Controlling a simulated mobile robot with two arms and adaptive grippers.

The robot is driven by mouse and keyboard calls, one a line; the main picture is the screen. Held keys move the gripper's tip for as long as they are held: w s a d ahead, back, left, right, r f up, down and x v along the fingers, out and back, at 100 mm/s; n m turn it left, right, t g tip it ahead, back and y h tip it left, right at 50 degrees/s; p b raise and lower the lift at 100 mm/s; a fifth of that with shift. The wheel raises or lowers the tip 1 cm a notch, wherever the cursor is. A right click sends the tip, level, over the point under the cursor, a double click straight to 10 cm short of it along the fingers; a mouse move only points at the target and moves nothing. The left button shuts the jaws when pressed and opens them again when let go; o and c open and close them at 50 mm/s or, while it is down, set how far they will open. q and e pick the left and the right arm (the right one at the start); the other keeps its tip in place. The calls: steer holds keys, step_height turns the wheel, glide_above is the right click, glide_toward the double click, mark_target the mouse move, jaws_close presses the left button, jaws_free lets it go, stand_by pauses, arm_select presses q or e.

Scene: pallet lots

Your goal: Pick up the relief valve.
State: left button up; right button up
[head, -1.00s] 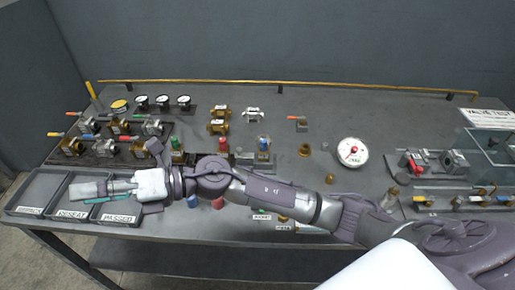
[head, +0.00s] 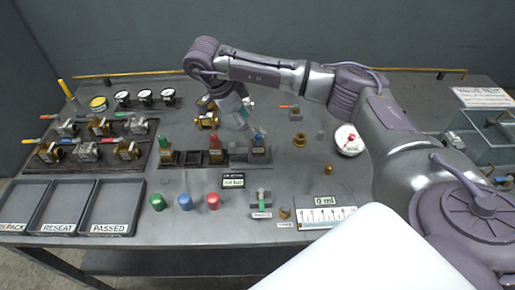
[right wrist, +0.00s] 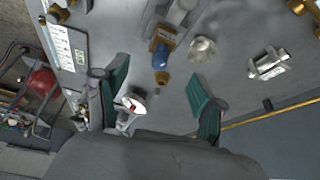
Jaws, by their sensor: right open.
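Three upright valves with coloured caps stand in a row on dark stands mid-table: a green-capped valve (head: 165,150), a red-capped valve (head: 215,149) and a blue-capped brass valve (head: 259,149). I cannot tell for sure which is the relief valve. My right gripper (head: 244,118) hangs from above, just behind and left of the blue-capped valve. In the right wrist view my right gripper (right wrist: 158,92) has its green-padded fingers wide apart with nothing held; the blue-capped valve (right wrist: 162,52) shows ahead of them, apart from both. My left gripper is out of view.
Brass and silver valves with lever handles stand on a dark rack (head: 88,166) at left. Labelled trays (head: 110,204) lie at front left. Green, blue and red knobs (head: 184,202) sit in front. A round gauge (head: 347,140) lies right. A brass rail (head: 120,74) runs behind.

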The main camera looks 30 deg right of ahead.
mark_target(258, 141)
steer(key=x, duration=0.4)
steer(key=shift+s+d+f+p, duration=0.1)
steer(key=shift+d+f+p, duration=0.1)
steer(key=shift+f+p, duration=0.15)
steer(key=p+x, duration=0.1)
steer(key=x, duration=0.2)
steer(key=shift+d+f, duration=0.15)
steer(key=shift+f, duration=0.15)
steer(key=shift+d+f+p, duration=0.15)
steer(key=shift+f+p, duration=0.15)
steer(key=shift+f, duration=0.15)
steer(key=shift+c, duration=0.2)
jaws_close()
